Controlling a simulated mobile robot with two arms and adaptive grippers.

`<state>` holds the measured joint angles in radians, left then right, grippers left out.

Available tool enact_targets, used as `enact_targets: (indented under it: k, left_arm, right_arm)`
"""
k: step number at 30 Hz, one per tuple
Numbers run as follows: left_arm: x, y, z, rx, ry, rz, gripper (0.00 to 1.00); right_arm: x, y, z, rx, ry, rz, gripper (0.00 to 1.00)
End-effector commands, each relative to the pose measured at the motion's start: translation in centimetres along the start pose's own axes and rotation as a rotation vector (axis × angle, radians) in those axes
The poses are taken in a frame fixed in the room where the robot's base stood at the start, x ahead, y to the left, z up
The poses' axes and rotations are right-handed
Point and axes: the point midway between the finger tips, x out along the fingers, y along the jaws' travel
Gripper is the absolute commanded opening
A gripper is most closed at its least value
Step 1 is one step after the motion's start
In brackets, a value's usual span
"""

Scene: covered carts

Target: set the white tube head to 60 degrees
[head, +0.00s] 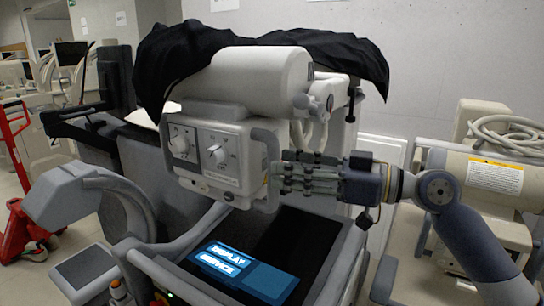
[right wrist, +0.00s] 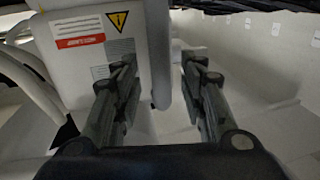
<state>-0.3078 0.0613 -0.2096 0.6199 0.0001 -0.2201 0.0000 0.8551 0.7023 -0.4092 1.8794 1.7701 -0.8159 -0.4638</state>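The white tube head (head: 240,76) is a cylinder lying roughly level on the covered cart, with a black cloth draped behind it. Under it hangs the control box (head: 212,152) with two dials on its front. A grey handle (head: 268,180) runs down the box's right side. My right gripper (head: 281,174) is at this handle, reaching in from the right. In the right wrist view the handle (right wrist: 159,58) stands upright between the two spread fingers; I cannot tell whether they touch it. My left gripper is not in the head view.
A lit display (head: 240,270) sits on the cart below the box. The black cloth (head: 180,62) hangs over the back. A curved grey arm (head: 85,190) is at left, a red pallet jack (head: 30,225) beyond. Another cart with a coiled hose (head: 505,135) stands at right.

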Motion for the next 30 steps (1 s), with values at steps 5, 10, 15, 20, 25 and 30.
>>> enact_targets:
  k: [5, 10, 15, 20, 25, 30]
  left_arm:
    - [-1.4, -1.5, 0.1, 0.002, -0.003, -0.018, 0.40]
    - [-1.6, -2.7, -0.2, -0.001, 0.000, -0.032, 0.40]
    - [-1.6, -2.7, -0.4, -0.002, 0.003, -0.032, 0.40]
    - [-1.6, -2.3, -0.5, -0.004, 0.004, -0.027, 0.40]
    - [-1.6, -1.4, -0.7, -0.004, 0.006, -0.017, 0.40]
    - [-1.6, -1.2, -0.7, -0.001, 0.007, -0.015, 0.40]
  right_arm:
    - [2.6, 0.0, -0.3, 0.001, 0.001, 0.000, 0.39]
    - [3.6, 0.0, -0.1, -0.001, 0.000, 0.000, 0.39]
    - [3.7, 0.0, 0.1, -0.001, 0.000, 0.001, 0.39]
    - [3.6, 0.0, 0.1, -0.001, 0.000, 0.001, 0.25]
    - [3.6, 0.0, 0.1, -0.001, 0.000, 0.001, 0.00]
    - [3.6, 0.0, 0.0, 0.003, 0.001, 0.001, 0.00]
